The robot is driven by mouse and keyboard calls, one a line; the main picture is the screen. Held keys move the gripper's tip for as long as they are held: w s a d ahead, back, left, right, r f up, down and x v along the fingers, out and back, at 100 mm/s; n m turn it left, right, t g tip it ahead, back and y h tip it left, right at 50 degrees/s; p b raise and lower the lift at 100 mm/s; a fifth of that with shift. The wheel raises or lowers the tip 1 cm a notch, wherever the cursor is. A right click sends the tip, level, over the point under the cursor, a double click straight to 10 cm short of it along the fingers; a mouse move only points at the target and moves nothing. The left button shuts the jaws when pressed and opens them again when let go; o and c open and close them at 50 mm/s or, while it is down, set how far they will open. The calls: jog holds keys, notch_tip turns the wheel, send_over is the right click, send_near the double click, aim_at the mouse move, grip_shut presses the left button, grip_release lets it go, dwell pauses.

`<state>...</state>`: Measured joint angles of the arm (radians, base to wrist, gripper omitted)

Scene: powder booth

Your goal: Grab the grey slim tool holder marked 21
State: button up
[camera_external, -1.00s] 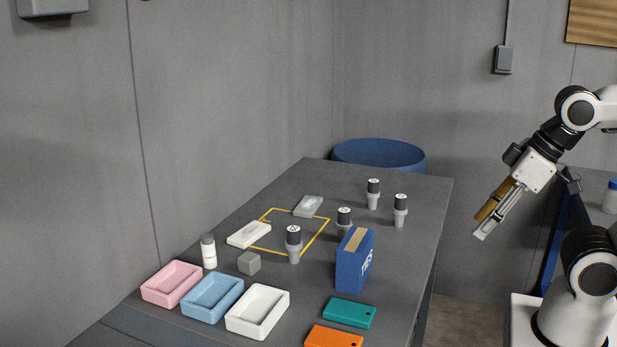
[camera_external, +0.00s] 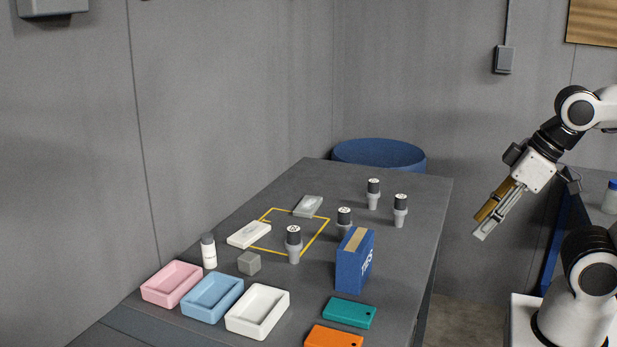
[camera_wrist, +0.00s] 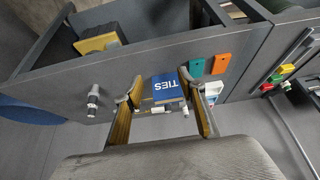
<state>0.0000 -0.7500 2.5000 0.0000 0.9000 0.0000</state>
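Several grey tool holders with black tops stand upright on the dark table: one by the yellow outline (camera_external: 293,250), one partly behind the blue box (camera_external: 344,215), and two farther back, left (camera_external: 373,194) and right (camera_external: 400,211). Their top markings are too small to read, so I cannot tell which is 21. My gripper (camera_external: 483,225) is in the air right of the table, apart from all the holders. In the wrist view its fingers (camera_wrist: 160,86) are spread with nothing held between them. One holder (camera_wrist: 92,101) shows left of the fingers there.
The blue box (camera_external: 354,262) stands near the table's right edge. Teal (camera_external: 349,312) and orange (camera_external: 333,337) blocks lie in front. Pink (camera_external: 148,288), blue (camera_external: 188,307) and white (camera_external: 235,324) trays, a white bottle (camera_external: 209,255) and a grey cube (camera_external: 249,263) are left. A blue drum (camera_external: 378,153) stands behind.

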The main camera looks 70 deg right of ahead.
jog(key=shift+o, duration=0.2)
jog(key=w+d+t+h, duration=0.4)
jog(key=w+d, duration=1.3)
jog(key=w, duration=0.5)
jog(key=w+d+f+n+t+y, duration=0.2)
jog(key=w+d+f, duration=0.1)
jog(key=w+f, duration=0.15)
jog(key=n+t+y, duration=0.1)
jog(key=n+y, duration=0.1)
jog(key=y, duration=0.4)
send_near(344, 223)
jog(key=shift+w+d, duration=0.7)
jog(key=shift+w, duration=0.3)
jog(key=shift+x, duration=1.3)
jog(key=shift+w+r, duration=0.1)
